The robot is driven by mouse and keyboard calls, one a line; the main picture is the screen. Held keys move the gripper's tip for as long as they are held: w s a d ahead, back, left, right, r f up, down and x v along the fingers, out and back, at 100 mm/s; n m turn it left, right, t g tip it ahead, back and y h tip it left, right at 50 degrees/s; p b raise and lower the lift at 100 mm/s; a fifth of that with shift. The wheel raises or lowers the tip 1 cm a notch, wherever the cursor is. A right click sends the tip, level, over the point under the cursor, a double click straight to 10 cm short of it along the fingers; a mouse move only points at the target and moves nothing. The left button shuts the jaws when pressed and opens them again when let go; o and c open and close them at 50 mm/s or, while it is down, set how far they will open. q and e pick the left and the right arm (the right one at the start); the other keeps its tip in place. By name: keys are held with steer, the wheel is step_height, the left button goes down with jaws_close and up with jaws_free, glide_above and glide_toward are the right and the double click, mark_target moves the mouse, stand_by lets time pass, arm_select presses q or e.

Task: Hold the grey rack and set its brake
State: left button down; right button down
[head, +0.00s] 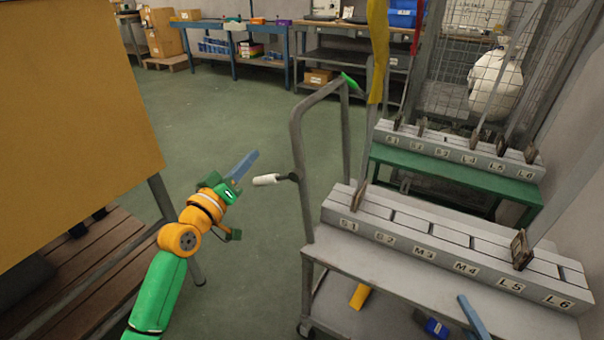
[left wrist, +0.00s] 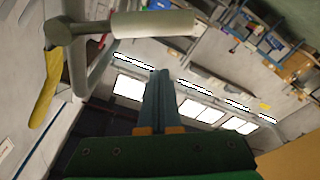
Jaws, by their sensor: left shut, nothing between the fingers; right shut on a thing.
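The grey rack (head: 420,276) is a wheeled cart at the right, with a bent-tube push handle (head: 298,140) at its left end. A lever with a white grip (head: 267,180) sticks out leftward from the handle's upright; it also shows large in the left wrist view (left wrist: 155,23). My left gripper (head: 245,163) is shut and empty, just left of the white grip and apart from it. Its blue fingers (left wrist: 158,95) point up in the left wrist view. My right gripper (head: 463,298) shows only as a blue finger at the rack's front edge, shut on the rack; its contact is mostly hidden.
A long grey block (head: 420,243) labelled S1 to L6 sits on the rack. A green bench (head: 450,175) with a similar block stands behind. A yellow-brown panel (head: 70,120) on legs stands at the left. Green floor (head: 255,260) lies clear between panel and rack.

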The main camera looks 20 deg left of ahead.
arm_select(q)
steer(key=s+f, duration=0.1)
steer(key=s, duration=0.9)
steer(key=shift+a+f, duration=0.3)
steer(key=shift+w, duration=0.1)
arm_select(e)
steer(key=c, duration=0.6)
jaws_free()
steer(key=shift+c, duration=0.2)
